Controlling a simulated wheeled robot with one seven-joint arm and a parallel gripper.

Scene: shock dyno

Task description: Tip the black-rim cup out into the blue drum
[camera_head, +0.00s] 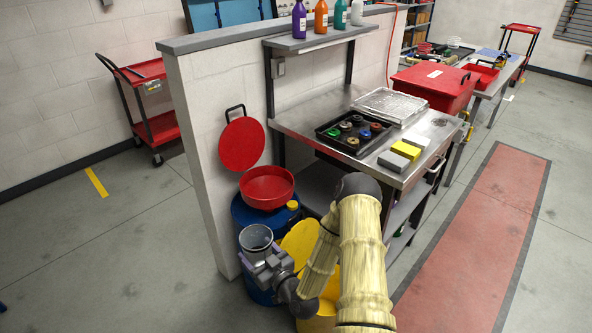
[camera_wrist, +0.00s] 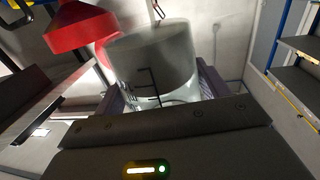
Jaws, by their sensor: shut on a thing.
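My gripper (camera_head: 263,250) is shut on a translucent cup (camera_head: 256,235) with a dark-looking rim, in front of the blue drum. In the head view the cup is roughly upright with its open mouth up. The wrist view shows the cup (camera_wrist: 152,62) between the finger pads, with black graduation marks and a grey band; its contents are unclear. The blue drum (camera_head: 241,215) stands by the wall end, its lower part partly hidden by my gripper and the cup. A red funnel (camera_head: 267,190) sits on its top, with its round red lid (camera_head: 241,145) raised behind.
A yellow drum with a yellow lid (camera_head: 299,240) stands close to the right, partly behind my arm. A steel bench (camera_head: 345,100) holds a black tray of parts (camera_head: 349,146) and several blocks. A low wall (camera_head: 205,150) borders the drum. Open floor lies to the left.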

